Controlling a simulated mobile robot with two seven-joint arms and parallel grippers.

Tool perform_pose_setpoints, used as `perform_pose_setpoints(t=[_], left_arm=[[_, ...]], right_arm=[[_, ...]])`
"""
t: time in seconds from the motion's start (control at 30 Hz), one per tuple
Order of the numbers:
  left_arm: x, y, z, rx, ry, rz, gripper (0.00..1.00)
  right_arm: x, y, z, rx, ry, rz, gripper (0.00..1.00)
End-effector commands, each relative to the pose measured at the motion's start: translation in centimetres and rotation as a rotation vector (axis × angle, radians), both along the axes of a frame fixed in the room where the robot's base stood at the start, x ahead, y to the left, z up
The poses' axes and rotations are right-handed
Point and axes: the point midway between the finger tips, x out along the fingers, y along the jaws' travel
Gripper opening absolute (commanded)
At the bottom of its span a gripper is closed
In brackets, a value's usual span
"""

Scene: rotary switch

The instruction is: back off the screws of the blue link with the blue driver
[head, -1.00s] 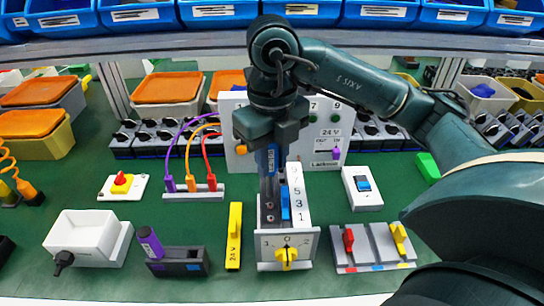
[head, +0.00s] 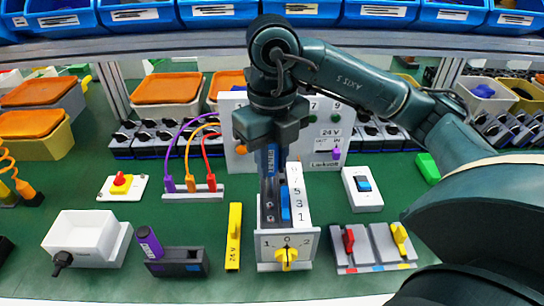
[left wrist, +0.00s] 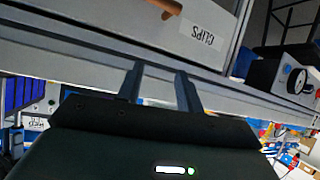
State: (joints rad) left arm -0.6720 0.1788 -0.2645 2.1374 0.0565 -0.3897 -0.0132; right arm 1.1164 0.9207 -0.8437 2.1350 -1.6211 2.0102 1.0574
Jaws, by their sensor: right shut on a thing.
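The rotary switch (head: 268,243) stands at the front middle of the head view, with a yellow knob on its 1-0-2 face. The blue link (head: 285,205) sits upright in its top, beside a white strip numbered 5, 3, 1. My right gripper (head: 271,143) is shut on the blue driver (head: 272,162), held upright above the switch. The driver's tip is hidden, so I cannot tell whether it touches a screw.
A purple driver (head: 150,242) leans in a dark holder (head: 180,262). A yellow 24 V bar (head: 234,237) lies left of the switch. A module with red and yellow levers (head: 373,247) and a blue rocker switch (head: 362,188) are to the right. A white panel (head: 232,130) stands behind.

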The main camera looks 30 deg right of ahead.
Motion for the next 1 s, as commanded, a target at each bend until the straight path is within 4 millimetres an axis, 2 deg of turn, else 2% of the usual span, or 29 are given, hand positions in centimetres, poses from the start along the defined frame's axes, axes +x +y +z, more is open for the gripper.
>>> perform_pose_setpoints(t=[0.27,0.6,1.0], left_arm=[[-0.2,0.1,-0.4,0.007,0.009,-0.003,0.36],[-0.4,0.1,-2.0,0.01,0.018,-0.005,0.36],[-0.5,-0.1,-2.1,0.003,0.022,-0.004,0.36]], right_arm=[[0.0,0.0,-0.1,-0.001,0.002,0.006,0.0],[0.1,-0.3,-0.2,-0.002,0.002,0.367,0.0],[0.1,-0.4,-0.2,-0.002,0.004,0.44,0.0]])
